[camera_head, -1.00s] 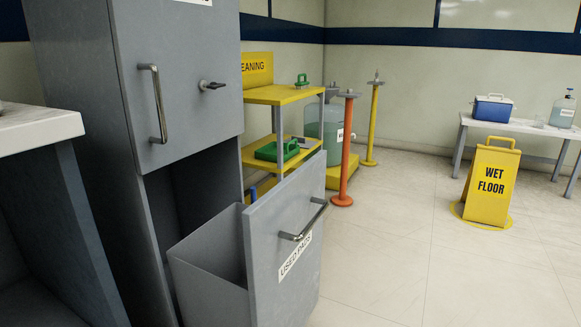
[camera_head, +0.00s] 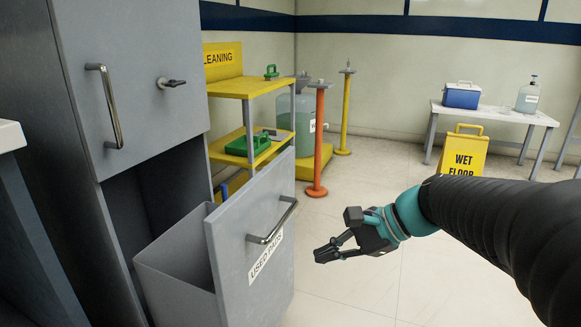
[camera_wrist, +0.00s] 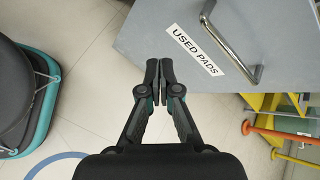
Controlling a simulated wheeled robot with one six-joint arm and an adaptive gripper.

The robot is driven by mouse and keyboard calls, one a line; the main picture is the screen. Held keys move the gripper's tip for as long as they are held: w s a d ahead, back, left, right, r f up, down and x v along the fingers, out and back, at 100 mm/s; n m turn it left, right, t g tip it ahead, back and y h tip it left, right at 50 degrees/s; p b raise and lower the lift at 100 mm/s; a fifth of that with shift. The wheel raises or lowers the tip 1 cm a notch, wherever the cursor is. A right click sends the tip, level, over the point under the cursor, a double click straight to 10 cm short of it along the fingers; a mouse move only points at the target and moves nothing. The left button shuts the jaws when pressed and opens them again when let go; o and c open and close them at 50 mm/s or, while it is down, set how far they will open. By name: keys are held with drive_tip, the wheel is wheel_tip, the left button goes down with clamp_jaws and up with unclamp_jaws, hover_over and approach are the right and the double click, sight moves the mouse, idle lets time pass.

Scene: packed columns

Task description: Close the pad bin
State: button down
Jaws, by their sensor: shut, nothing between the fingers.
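The pad bin (camera_head: 225,250) is a grey tilt-out bin at the bottom of a tall grey cabinet (camera_head: 140,60). It stands open, its front panel leaning out, with a metal handle and a "USED PADS" label (camera_head: 264,256). The bin's inside shows dark and empty where visible. My gripper (camera_head: 322,254) is in front of the panel, to its right in the head view, with a visible gap. In the wrist view the panel (camera_wrist: 225,65) is at upper right, and the shut fingers (camera_wrist: 159,65) point toward its left edge, close in the picture. Nothing is between them.
A yellow cleaning shelf (camera_head: 255,90) with green items stands behind the bin. An orange post (camera_head: 318,140) and a yellow post (camera_head: 345,110) stand beyond. A yellow wet-floor sign (camera_head: 465,150) stands before a table (camera_head: 500,115). The floor (camera_head: 350,290) ahead is clear.

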drive_tip(key=w+r+m+y, duration=0.3)
drive_tip(key=w+m, duration=0.1)
drive_tip(key=w, duration=0.3)
drive_tip(key=m+t+y+p, duration=0.1)
drive_tip(key=m+t+y, duration=0.3)
drive_tip(key=m, duration=0.1)
approach(275, 168)
drive_tip(key=b+x, duration=0.1)
drive_tip(key=x, duration=0.4)
drive_tip(key=shift+w+a, duration=0.1)
drive_tip(key=shift+a, duration=0.25)
drive_tip(key=shift+w+a, duration=0.25)
drive_tip(key=shift+a, duration=0.45)
